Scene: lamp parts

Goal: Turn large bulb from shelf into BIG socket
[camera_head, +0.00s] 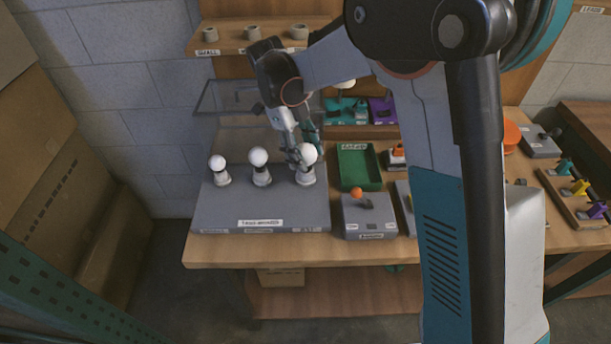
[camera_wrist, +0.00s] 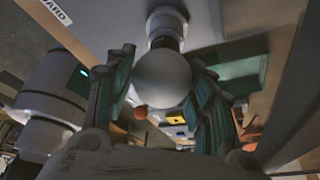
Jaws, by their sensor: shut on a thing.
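The large bulb (camera_head: 307,154) is a white globe at the right end of a row of three bulbs on a grey board (camera_head: 225,215). It stands upright at its pale BIG socket (camera_head: 306,178), and I cannot tell how deep its base sits. My gripper (camera_head: 299,156) reaches down from above and is shut on this bulb. In the wrist view the bulb (camera_wrist: 163,78) sits between my two teal fingers, with its neck and the pale socket (camera_wrist: 167,20) beyond it. The socket labels are too small to read.
Two smaller bulbs stand left of it, the middle one (camera_head: 259,157) and the left one (camera_head: 218,163). The shelf (camera_head: 230,46) behind holds three empty-looking cups. A green tray (camera_head: 358,170) and a grey box with an orange knob (camera_head: 368,222) are close on the right.

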